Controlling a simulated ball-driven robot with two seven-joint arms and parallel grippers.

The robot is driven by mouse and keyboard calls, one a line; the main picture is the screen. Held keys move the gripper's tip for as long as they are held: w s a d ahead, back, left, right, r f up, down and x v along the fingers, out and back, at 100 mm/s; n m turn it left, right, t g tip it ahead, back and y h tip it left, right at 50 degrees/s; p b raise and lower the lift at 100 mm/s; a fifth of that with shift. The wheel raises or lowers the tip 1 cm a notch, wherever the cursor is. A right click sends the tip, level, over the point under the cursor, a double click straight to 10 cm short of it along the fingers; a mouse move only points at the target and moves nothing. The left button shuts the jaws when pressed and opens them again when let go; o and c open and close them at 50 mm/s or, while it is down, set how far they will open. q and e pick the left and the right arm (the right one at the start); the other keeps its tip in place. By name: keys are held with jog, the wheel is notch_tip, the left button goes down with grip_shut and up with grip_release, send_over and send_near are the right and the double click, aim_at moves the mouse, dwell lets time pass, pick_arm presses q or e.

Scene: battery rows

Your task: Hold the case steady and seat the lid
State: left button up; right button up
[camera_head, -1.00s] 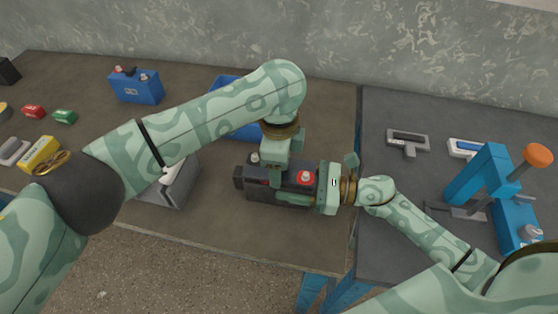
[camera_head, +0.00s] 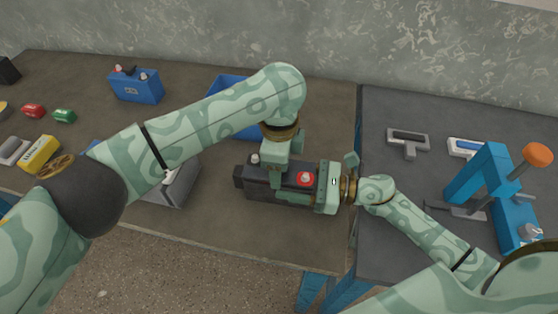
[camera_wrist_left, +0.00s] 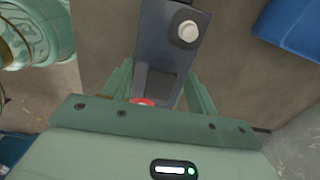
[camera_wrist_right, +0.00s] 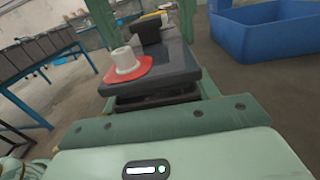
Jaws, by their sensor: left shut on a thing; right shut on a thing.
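The dark battery case (camera_head: 270,195) is on the table, and it shows under the lid in the right wrist view (camera_wrist_right: 150,101). The dark grey lid (camera_head: 268,172) lies over it, lined up along its length. The lid bears a white post and a red-ringed white post, seen in the left wrist view (camera_wrist_left: 165,50) and right wrist view (camera_wrist_right: 170,70). My left gripper (camera_head: 284,176) comes from above and is shut on the lid's middle. My right gripper (camera_head: 312,198) is shut on the case's right end. Whether the lid sits fully flush is unclear.
A blue bin (camera_head: 228,118) stands behind, partly hidden by my left arm. A blue battery (camera_head: 135,87) is at the back left, and a grey box (camera_head: 178,192) is left of the case. A blue press (camera_head: 490,185) stands on the right table.

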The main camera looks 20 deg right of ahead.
pick_arm(q)
jog(key=shift+f, duration=0.3)
dwell(1.0)
jog(key=o, duration=1.1)
jog(key=shift+r, duration=3.5)
